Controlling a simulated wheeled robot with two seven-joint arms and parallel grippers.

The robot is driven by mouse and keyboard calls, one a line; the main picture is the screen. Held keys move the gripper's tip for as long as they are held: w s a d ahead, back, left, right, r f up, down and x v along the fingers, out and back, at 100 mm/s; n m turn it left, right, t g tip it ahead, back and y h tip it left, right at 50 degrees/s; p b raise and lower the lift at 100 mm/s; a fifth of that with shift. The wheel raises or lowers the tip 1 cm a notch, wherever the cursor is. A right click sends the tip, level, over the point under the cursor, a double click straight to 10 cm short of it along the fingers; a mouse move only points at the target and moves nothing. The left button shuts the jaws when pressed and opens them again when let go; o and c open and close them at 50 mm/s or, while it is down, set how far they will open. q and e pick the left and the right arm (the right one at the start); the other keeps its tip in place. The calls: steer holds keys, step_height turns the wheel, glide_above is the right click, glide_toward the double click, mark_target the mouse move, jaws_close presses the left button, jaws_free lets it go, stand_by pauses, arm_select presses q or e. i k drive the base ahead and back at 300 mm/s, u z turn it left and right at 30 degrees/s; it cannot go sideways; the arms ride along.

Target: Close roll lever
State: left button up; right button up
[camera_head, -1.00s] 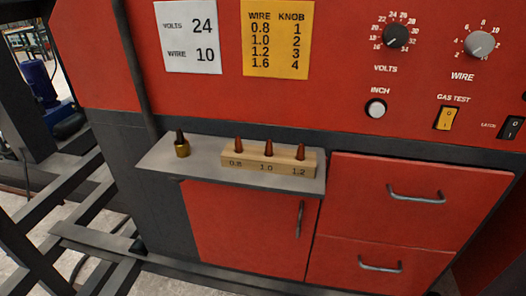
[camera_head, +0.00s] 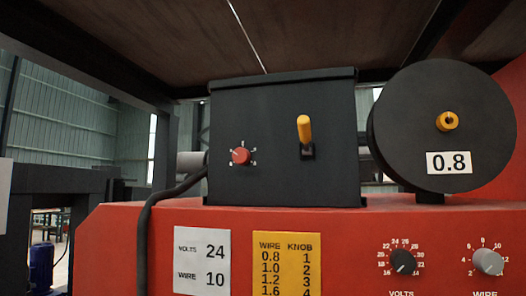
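The roll lever appears to be the yellow-handled lever (camera_head: 305,131) on the front of the dark feeder box (camera_head: 270,170). Its handle points up from a small black base. Whether this position is open or closed, I cannot tell. A red knob (camera_head: 240,156) with marks around it sits to the lever's left on the same box. Neither of my grippers is in view.
A black wire spool (camera_head: 405,120) labelled 0.8 stands right of the box. Below is the red machine body (camera_head: 345,240) with a white card (camera_head: 202,260), a yellow chart (camera_head: 287,265) and two dials. A black cable (camera_head: 146,230) runs along the left. A dark ceiling panel hangs above.

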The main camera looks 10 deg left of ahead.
mark_target(304, 121)
steer(key=z, duration=3.25)
steer(key=k, duration=2)
steer(key=u, duration=1.65)
steer(key=i, duration=0.5)
steer(key=u, duration=0.05)
